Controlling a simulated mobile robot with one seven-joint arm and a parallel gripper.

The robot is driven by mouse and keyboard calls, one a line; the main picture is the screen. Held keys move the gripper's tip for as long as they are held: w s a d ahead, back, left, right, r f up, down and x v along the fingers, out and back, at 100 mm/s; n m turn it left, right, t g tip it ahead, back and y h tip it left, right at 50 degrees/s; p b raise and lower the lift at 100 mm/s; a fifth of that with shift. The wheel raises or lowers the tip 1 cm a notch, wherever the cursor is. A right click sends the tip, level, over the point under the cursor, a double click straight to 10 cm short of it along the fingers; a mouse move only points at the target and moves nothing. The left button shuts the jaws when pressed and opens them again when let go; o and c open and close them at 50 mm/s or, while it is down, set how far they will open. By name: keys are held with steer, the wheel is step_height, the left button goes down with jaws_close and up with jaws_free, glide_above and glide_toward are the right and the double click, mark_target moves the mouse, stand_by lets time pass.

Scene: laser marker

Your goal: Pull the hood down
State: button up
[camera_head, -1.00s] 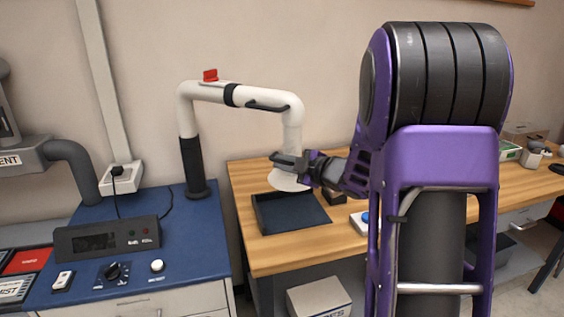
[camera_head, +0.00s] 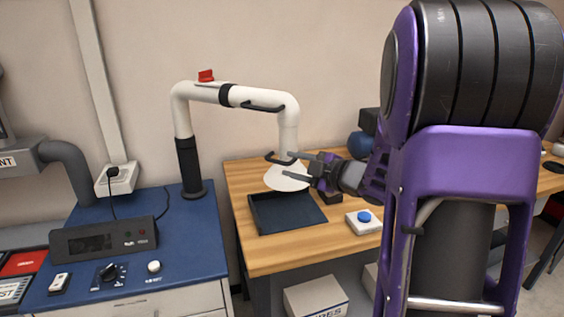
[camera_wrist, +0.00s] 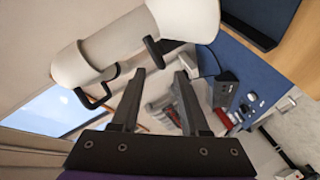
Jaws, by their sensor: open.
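The hood is a white cone (camera_head: 287,177) at the end of a white jointed extraction arm (camera_head: 262,97), hanging over the wooden bench. A dark handle (camera_head: 270,158) sits just above the cone. Another dark handle (camera_head: 263,107) is on the upper tube. My gripper (camera_head: 284,165) is open with its fingers pointing left, in front of the hood near the lower handle. In the wrist view my gripper (camera_wrist: 158,73) shows both fingers apart with nothing between them. The white tube (camera_wrist: 130,40) and a dark handle (camera_wrist: 98,97) lie beyond the fingertips.
A dark tray (camera_head: 285,222) lies under the hood. A white box with a blue button (camera_head: 363,222) stands right of it. The blue cabinet (camera_head: 195,235) at left carries a dark control box (camera_head: 100,240), a knob and buttons.

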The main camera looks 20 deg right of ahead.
steer(key=v, duration=1.2)
steer(key=shift+p, duration=0.4)
